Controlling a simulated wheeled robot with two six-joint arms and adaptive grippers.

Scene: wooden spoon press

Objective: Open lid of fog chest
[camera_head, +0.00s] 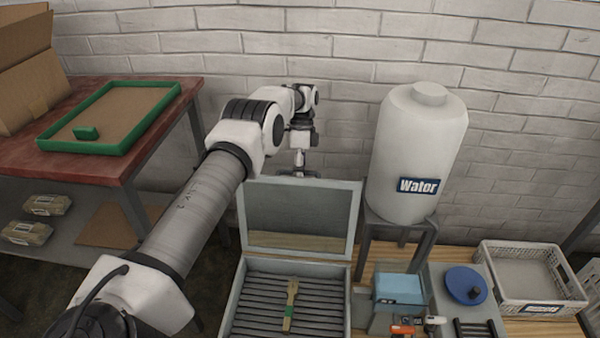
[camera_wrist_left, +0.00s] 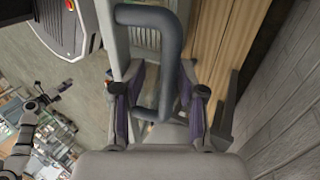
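The fog chest (camera_head: 232,300) is a grey box at the bottom centre of the head view. Its lid (camera_head: 352,215) stands raised at the back, so the slatted inside shows. In the left wrist view, my left gripper's (camera_wrist_left: 160,75) fingers are spread on either side of a grey looped handle (camera_wrist_left: 148,15), with a gap beside the bar. My right gripper is in neither view.
A white water tank (camera_head: 415,150) on a stand is right of the lid. A blue-topped device (camera_head: 400,288), a blue round disc (camera_head: 466,284) and a plastic crate (camera_head: 490,262) are further right. A red-topped table (camera_head: 25,165) with a green-rimmed tray (camera_head: 60,143) is left. A brick wall is behind.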

